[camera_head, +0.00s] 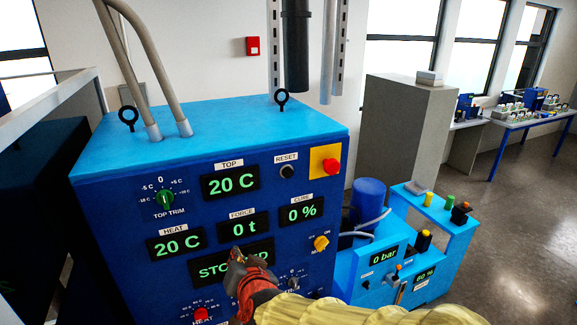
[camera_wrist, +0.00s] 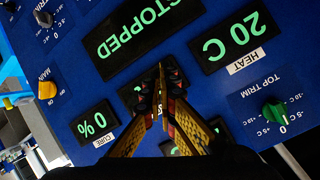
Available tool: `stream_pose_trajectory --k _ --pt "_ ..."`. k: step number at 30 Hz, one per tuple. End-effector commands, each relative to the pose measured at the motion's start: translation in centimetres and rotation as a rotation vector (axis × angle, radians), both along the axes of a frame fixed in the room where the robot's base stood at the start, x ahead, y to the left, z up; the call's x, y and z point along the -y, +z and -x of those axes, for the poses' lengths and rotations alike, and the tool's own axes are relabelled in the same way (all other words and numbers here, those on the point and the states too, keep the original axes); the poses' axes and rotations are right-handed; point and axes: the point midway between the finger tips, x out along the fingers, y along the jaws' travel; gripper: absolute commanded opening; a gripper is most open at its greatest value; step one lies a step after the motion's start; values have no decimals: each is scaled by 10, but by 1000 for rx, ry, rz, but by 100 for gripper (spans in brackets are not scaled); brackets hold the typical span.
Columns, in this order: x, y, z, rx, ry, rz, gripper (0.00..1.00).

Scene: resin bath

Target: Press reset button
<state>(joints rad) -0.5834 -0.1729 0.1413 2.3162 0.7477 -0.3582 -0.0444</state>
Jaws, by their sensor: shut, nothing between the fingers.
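The reset button (camera_head: 287,172) is a small dark round button under a white RESET label (camera_head: 286,157). It sits on the upper right of the blue control panel (camera_head: 140,240), left of a red button on a yellow plate. My gripper (camera_head: 237,254) is shut and empty in front of the STOPPED display (camera_head: 215,266), below and left of the reset button. The reset button cannot be made out in that view.
The red button (camera_head: 330,166) and a yellow MAIN switch (camera_head: 321,243) are on the panel's right side. A green TOP TRIM knob (camera_head: 165,199) is at left. A blue pump unit (camera_head: 385,265) stands at right. Floor beyond it is clear.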

Motion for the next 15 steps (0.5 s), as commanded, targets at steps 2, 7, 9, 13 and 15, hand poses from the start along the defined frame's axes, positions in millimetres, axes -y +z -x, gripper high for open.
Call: stream_pose_trajectory --k 2,7,9,13,15 --pt "11 17 -17 66 -89 -24 0" --pt "55 53 -42 226 -312 -60 0" --pt "79 70 -47 294 -409 -68 0" --pt "122 102 -44 415 -575 -75 0" --pt "141 116 -39 467 -646 -73 0"
